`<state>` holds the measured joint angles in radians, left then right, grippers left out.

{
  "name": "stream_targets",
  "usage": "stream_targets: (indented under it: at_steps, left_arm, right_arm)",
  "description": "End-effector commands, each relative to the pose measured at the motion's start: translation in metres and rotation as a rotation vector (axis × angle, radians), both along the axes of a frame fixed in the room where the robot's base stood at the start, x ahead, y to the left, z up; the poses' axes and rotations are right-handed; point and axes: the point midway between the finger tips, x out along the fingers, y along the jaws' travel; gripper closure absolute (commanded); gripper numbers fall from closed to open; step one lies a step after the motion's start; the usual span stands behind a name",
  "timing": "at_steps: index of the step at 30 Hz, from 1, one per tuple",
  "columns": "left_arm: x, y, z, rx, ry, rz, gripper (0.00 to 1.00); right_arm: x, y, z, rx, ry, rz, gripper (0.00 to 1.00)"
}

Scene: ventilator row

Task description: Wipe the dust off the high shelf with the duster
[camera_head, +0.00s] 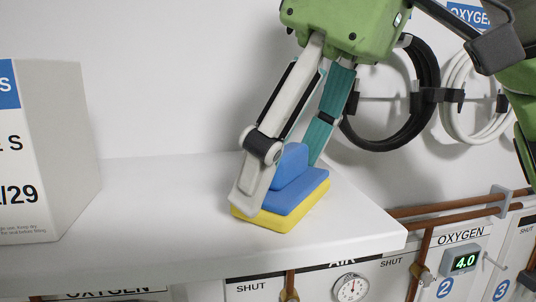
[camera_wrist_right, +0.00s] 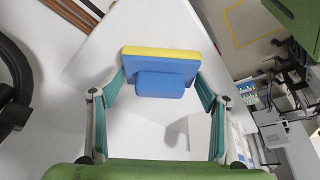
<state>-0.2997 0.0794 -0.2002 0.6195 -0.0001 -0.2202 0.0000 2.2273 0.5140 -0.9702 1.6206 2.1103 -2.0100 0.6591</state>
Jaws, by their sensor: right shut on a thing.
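The duster has a blue block and handle over a yellow pad (camera_head: 285,203). It rests on the white high shelf (camera_head: 170,205), near the shelf's right end. My green right gripper (camera_head: 278,185) reaches down from above and is shut on the duster, a finger on either side. In the right wrist view, the duster (camera_wrist_right: 162,68) sits between the fingers of my right gripper (camera_wrist_right: 162,84), over the shelf (camera_wrist_right: 100,65). The yellow pad looks flat against the shelf top. I cannot make out any dust on the bare white surface. My left gripper is not in view.
A white box with printed labels (camera_head: 60,150) stands on the shelf at the left. Black (camera_head: 395,140) and white (camera_head: 470,95) coiled hoses hang on the wall at right. Copper pipes (camera_head: 450,208) and a gauge (camera_head: 350,288) lie below the shelf's front edge. Shelf between box and duster is clear.

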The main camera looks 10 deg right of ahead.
Motion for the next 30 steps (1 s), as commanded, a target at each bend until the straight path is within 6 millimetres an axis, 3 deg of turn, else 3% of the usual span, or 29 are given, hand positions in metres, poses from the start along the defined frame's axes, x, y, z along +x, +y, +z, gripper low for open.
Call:
stream_targets:
  at_steps: [21, 30]
  left_arm:
    - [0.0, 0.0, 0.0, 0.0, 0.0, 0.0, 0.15]
    - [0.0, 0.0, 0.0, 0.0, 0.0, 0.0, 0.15]
  right_arm:
    - [0.0, -0.048, -0.002, -0.001, 0.0, -0.003, 0.53]
    - [0.009, -0.05, -0.002, -0.003, 0.004, -0.001, 0.53]
